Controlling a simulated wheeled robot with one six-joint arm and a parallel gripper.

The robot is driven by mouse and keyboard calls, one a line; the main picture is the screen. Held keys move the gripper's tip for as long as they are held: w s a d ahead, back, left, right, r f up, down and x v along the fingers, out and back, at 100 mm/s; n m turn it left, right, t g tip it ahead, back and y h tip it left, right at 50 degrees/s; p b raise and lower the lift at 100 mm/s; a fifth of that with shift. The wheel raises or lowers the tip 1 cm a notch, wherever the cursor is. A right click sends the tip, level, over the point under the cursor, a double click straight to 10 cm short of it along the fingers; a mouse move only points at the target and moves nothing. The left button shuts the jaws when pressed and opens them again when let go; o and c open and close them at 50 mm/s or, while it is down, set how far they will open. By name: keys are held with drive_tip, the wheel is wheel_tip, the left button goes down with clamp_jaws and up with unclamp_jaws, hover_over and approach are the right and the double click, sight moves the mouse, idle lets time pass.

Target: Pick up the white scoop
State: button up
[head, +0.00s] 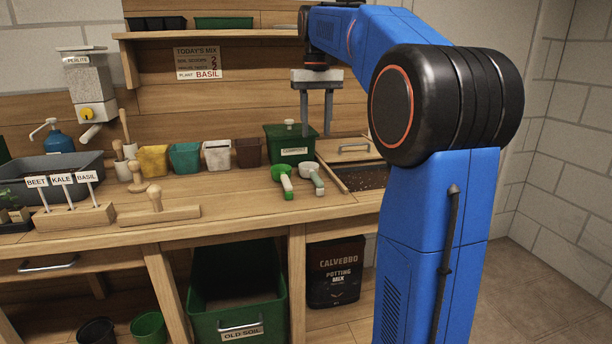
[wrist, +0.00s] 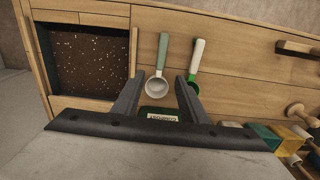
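The white scoop (head: 308,171) lies on the wooden bench, with a pale green handle pointing towards the front edge. In the wrist view its round white bowl (wrist: 155,87) shows between my fingers, and its handle runs up the picture. My gripper (head: 316,132) is open and empty, pointing down above the bench near the back. Its fingers (wrist: 161,82) are apart in the wrist view, and the scoop appears beyond them, not held. A green scoop (head: 280,172) with a whitish handle lies just left of the white one; it is right of it in the wrist view (wrist: 194,65).
A lidded green box (head: 290,153) stands behind the scoops. A sunken soil bin (head: 368,180) with a wooden rim is to their right. Coloured pots (head: 185,157) stand to the left, and a wooden tool (head: 157,210) lies at front left. Bench before the scoops is clear.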

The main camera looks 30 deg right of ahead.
approach(314, 173)
drive_tip(key=f, duration=0.5)
drive_tip(key=shift+s, duration=0.35)
drive_tip(key=shift+w+f, duration=0.2)
drive_tip(key=shift+f, duration=1.15)
drive_tip(key=shift+w+f, duration=0.15)
drive_tip(key=shift+f, duration=1.2)
clamp_jaws()
